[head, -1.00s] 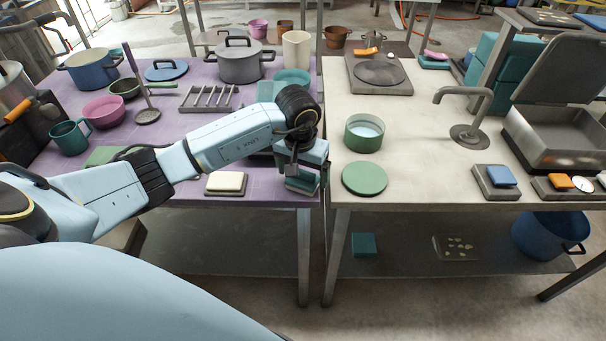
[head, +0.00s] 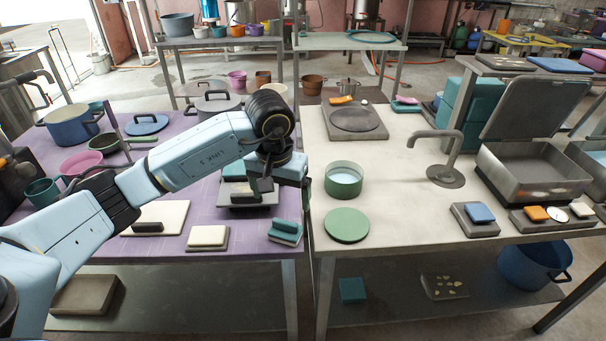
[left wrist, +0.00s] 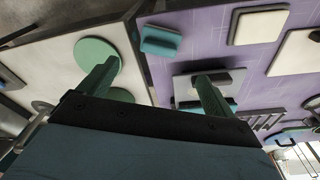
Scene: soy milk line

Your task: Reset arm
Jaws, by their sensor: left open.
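My left arm reaches in from the left over the purple table (head: 190,236). Its gripper (head: 277,188) hangs above the table's right part, jaws apart and empty. In the left wrist view its two green fingers (left wrist: 155,88) stand wide apart with nothing between them. A teal block with a raised grip (head: 285,231) lies on the front right corner of the purple table, clear of the gripper; it also shows in the left wrist view (left wrist: 160,41). A grey tray-like item with a dark handle (head: 240,198) lies below the gripper, partly hidden by it. My right gripper is not visible.
The pale table to the right holds a green round lid (head: 347,226), a green bowl (head: 343,180), a tap (head: 447,160) and a metal basin (head: 535,172). A cream block (head: 208,237) and a grey pot (head: 217,103) stand on the purple table.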

